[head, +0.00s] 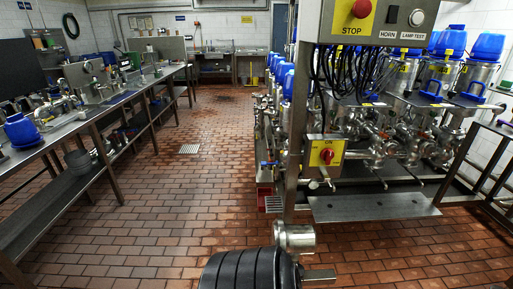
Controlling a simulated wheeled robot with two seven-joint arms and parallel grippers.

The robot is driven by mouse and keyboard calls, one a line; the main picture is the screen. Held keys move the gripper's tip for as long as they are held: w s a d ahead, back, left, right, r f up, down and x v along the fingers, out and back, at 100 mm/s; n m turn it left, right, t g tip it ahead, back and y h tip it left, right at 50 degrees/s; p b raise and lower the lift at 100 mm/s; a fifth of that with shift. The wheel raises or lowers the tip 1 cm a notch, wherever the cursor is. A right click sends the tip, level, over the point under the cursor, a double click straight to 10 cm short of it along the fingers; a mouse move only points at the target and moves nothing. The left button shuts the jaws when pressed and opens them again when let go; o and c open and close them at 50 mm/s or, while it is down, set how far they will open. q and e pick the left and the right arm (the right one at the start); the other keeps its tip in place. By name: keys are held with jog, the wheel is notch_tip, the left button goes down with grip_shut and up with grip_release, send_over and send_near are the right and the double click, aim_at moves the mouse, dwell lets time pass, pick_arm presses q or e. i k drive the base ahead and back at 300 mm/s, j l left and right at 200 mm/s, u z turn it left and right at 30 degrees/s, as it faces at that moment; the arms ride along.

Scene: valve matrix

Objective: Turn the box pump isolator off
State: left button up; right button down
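The box pump isolator (327,155) is a red rotary knob on a yellow plate. It is set in a grey metal box on the steel post, right of the picture's middle. Small lettering shows on the plate around the knob, with what looks like "ON" above it. The knob's handle looks roughly upright, but it is too small to be sure of its exact angle. Neither of my grippers is in view, and nothing touches the isolator.
Above hangs a control box (375,22) with a red STOP button. Valves and pipes (385,140) with blue-topped actuators crowd behind the isolator. A metal step plate (372,207) lies below right. Brown tiled floor (190,215) is open to the left.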

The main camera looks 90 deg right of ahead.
aim_at(326, 155)
jog(key=z, duration=3.25)
